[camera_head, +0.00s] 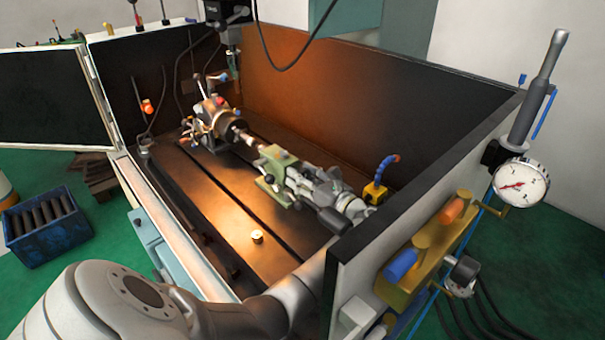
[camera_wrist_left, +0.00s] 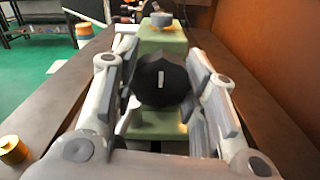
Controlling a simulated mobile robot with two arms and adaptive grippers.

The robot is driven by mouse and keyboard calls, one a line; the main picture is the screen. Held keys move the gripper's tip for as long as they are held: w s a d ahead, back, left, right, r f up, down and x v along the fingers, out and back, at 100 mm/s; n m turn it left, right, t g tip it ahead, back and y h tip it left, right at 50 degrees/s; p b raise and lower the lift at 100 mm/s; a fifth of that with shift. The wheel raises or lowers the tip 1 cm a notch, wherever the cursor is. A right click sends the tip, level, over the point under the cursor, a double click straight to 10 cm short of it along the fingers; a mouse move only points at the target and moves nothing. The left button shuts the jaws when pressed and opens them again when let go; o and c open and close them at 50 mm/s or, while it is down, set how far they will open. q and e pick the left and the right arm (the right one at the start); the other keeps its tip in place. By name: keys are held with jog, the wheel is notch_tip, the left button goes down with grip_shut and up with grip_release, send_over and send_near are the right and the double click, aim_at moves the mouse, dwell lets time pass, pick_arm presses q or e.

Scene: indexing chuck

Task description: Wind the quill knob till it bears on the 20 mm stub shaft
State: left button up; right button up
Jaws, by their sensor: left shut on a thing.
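The green tailstock (camera_head: 275,160) stands on the dark slotted machine table, facing the indexing chuck (camera_head: 215,118). A short bright stub shaft (camera_head: 246,138) points from the chuck towards it. Whether the tailstock's tip touches the shaft is too small to tell. My left gripper (camera_head: 308,182) is at the tailstock's near end. In the left wrist view, the black quill knob (camera_wrist_left: 162,82) with a pale mark lies between the fingers of my left gripper (camera_wrist_left: 165,92), which is shut on it. The green tailstock body (camera_wrist_left: 160,40) shows behind the knob. My right gripper is not in view.
Enclosure walls (camera_head: 430,165) surround the machine table (camera_head: 205,190); my left arm passes beside the near wall. A small brass cylinder (camera_head: 257,237) stands on the table. A blue hose on a yellow base (camera_head: 375,192) is right of the tailstock. A dial gauge (camera_head: 520,183) hangs outside.

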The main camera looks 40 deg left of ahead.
pick_arm(q)
jog(key=o, duration=1)
jog(key=shift+o, duration=0.2)
jog(key=d, duration=0.7)
jog(key=shift+s+d, duration=0.3)
